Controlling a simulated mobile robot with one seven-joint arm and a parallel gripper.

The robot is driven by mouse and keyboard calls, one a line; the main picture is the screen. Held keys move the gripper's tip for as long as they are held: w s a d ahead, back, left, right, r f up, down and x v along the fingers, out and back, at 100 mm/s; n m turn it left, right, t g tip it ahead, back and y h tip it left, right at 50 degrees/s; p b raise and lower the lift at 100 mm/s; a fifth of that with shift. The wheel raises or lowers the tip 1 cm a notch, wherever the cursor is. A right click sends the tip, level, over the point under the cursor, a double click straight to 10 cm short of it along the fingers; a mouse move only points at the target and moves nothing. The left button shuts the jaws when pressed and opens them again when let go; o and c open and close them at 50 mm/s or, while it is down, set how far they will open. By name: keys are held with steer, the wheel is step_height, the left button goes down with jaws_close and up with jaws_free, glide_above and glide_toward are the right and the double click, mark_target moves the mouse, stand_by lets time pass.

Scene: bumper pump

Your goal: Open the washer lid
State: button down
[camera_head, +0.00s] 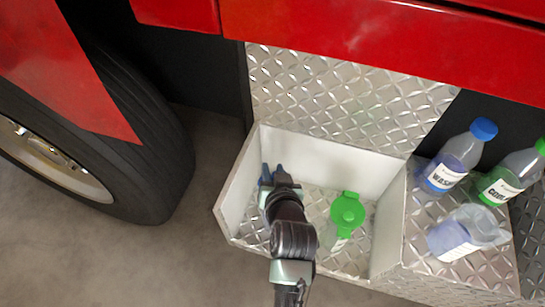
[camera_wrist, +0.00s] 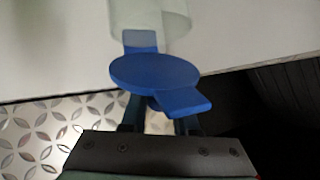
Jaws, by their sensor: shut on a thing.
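The blue washer lid (camera_wrist: 152,72) shows in the wrist view as a round disc with a tab at its lower right and a narrower blue piece at its upper left. A translucent white neck (camera_wrist: 175,18) is just beyond it. My gripper (camera_wrist: 158,115) is shut at the lid's near side, around its lower part; the exact contact is hidden under the disc. In the head view my gripper (camera_head: 273,181) is inside the left part of the white-walled box, with small blue parts at its tip. I cannot tell how far the lid is raised.
The white-walled box (camera_head: 330,153) also holds a green cap (camera_head: 347,214) to the right of my gripper. A tyre (camera_head: 150,150) is at left; red bodywork (camera_head: 380,35) overhangs behind.

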steer(key=g+p, duration=0.1)
steer(key=p, duration=0.1)
steer(key=w+r+g+p, duration=0.1)
steer(key=p, duration=0.2)
steer(key=shift+w+d+r+m+g+y+p, duration=0.1)
steer(key=shift+d+r+m+g+y+p, duration=0.1)
steer(key=shift+m+g+y+p, duration=0.15)
steer(key=shift+w+f+m+g+p, duration=0.1)
steer(key=shift+w+m+g+p, duration=0.2)
steer(key=shift+g+p, duration=0.65)
steer(key=shift+w+d+f+m+g+y, duration=0.1)
steer(key=shift+w+f+g+y, duration=0.15)
steer(key=shift+g, duration=0.45)
steer(key=shift+w+d+f+m+g+y, duration=0.15)
steer(key=shift+w+g+y, duration=0.1)
steer(key=shift+g, duration=0.45)
steer(key=shift+w+d+f+m+g+y, duration=0.15)
steer(key=shift+w+g+y, duration=0.1)
steer(key=shift+g, duration=0.45)
steer(key=shift+a+g, duration=0.1)
steer(key=shift+g, duration=0.2)
steer(key=c, duration=0.7)
jaws_free()
steer(key=shift+f, duration=0.1)
